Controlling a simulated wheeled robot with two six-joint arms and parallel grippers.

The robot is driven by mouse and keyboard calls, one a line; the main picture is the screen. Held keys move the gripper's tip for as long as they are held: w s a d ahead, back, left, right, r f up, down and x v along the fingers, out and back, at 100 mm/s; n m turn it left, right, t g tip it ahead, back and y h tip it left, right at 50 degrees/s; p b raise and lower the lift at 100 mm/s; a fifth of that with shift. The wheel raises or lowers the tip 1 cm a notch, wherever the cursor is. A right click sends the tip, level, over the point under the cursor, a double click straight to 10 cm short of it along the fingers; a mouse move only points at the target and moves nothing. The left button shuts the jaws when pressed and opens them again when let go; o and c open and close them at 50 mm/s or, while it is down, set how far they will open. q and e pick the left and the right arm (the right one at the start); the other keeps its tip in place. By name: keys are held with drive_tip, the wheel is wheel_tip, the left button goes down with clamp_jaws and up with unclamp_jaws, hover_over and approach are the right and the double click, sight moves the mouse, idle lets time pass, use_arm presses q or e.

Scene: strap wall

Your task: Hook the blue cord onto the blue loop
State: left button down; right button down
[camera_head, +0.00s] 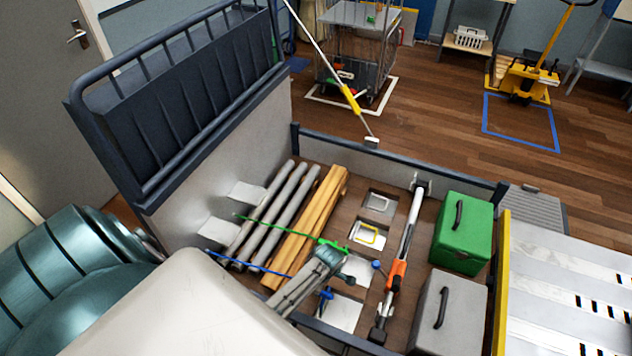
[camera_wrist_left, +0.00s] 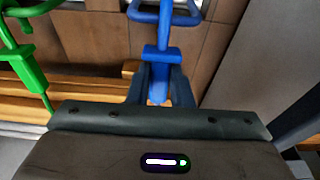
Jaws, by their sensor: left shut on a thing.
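My left gripper (camera_head: 319,284), entering from the left, is above the cargo bed floor and partly hidden by its own wrist. In the left wrist view the gripper (camera_wrist_left: 158,88) is shut on the blue end piece (camera_wrist_left: 161,55) of the blue cord. In the head view the blue cord (camera_head: 245,266) runs from the left wall across the pipes and timber to my wrist. Blue parts (camera_head: 325,297) show just below the wrist, over a pale floor plate (camera_head: 342,313). I cannot tell hook from blue loop there, or whether they touch. My right gripper is not in view.
A green cord (camera_head: 290,232) crosses pipes (camera_head: 265,215) and timber (camera_head: 308,228); its end piece (camera_wrist_left: 25,60) is close left of the gripper. A yellow loop (camera_head: 369,235) sits in a floor recess.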

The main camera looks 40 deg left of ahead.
use_arm(q)
drive_tip(key=shift+a, duration=0.35)
drive_tip(key=c, duration=1.2)
unclamp_jaws()
drive_tip(key=shift+s, duration=0.1)
drive_tip(key=shift+r, duration=0.15)
drive_tip(key=b+v, duration=0.1)
drive_tip(key=v, duration=0.9)
drive_tip(key=shift+r, duration=0.3)
drive_tip(key=shift+d, duration=0.1)
